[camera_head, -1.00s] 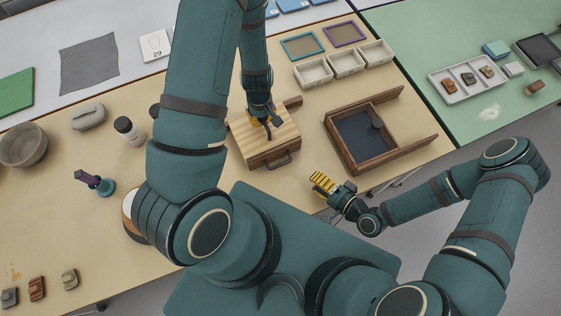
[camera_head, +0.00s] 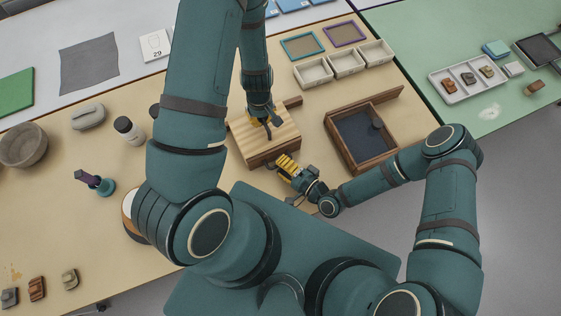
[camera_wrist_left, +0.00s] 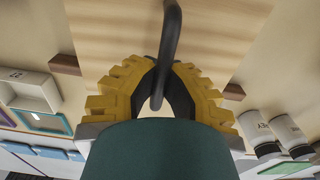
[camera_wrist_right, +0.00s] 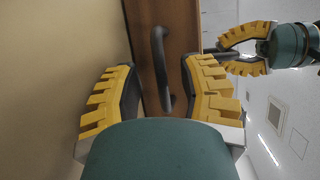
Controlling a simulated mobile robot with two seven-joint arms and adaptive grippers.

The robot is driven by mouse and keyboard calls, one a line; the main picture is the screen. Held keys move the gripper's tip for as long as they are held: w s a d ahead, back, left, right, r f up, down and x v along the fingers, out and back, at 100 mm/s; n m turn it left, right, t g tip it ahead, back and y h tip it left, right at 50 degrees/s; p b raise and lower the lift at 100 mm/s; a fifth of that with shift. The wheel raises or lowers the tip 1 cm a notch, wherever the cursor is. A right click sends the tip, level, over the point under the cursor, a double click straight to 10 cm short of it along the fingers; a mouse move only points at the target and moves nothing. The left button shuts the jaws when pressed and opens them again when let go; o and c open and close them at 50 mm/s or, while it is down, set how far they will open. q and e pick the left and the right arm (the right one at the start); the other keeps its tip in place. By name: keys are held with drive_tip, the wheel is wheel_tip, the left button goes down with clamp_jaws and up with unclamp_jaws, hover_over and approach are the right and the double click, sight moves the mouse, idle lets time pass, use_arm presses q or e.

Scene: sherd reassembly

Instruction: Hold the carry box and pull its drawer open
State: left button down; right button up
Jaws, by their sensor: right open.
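The carry box (camera_head: 286,131) is a light-topped wooden box with a brown front, standing on the tan table. My left gripper (camera_head: 268,123) is above its top, shut on the dark top handle (camera_wrist_left: 171,35), which passes between the yellow fingers. My right gripper (camera_head: 287,164) is open at the box's front. In the right wrist view, the dark drawer handle (camera_wrist_right: 160,62) on the brown front (camera_wrist_right: 186,25) stands between the two open fingers, nearer the right one, with gaps showing. In the head view the right gripper hides this handle. The drawer looks closed.
An open wooden tray (camera_head: 351,163) with a dark lining stands right of the box, close to my right forearm. White bins (camera_head: 347,63) stand behind it.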

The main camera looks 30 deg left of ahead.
drive_tip(key=shift+w+a+f, duration=0.1)
drive_tip(key=shift+a, duration=0.35)
clamp_jaws()
drive_tip(key=s+d, duration=0.4)
drive_tip(key=d, duration=0.1)
drive_tip(key=s+d, duration=0.2)
drive_tip(key=d, duration=0.1)
drive_tip(key=shift+s, duration=0.1)
unclamp_jaws()
